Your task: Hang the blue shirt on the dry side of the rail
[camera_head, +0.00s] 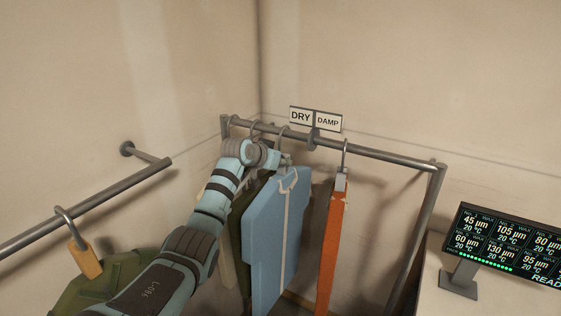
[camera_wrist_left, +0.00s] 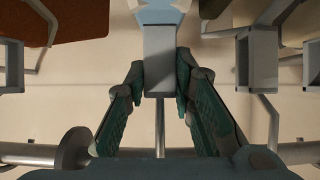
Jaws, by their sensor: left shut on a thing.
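The blue shirt (camera_head: 275,240) hangs upright from a hanger below the rail (camera_head: 375,153). My left gripper (camera_head: 284,160) is shut on the hanger's grey block (camera_wrist_left: 160,60), just above the shirt; the fingers (camera_wrist_left: 160,82) lie on both sides of it. The hanger's hook (camera_head: 282,132) is at the rail, on the DRY sign (camera_head: 300,115) side of the round divider (camera_head: 313,138). I cannot tell whether the hook bears on the rail. The DAMP sign (camera_head: 328,122) is to the right. My right gripper is not in view.
An orange garment (camera_head: 337,240) hangs on the damp side, close right of the shirt. An olive garment (camera_head: 236,225) hangs close left. A second rail (camera_head: 95,205) at left carries a hanger with an orange-yellow block (camera_head: 85,260). A display (camera_head: 510,245) stands at right.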

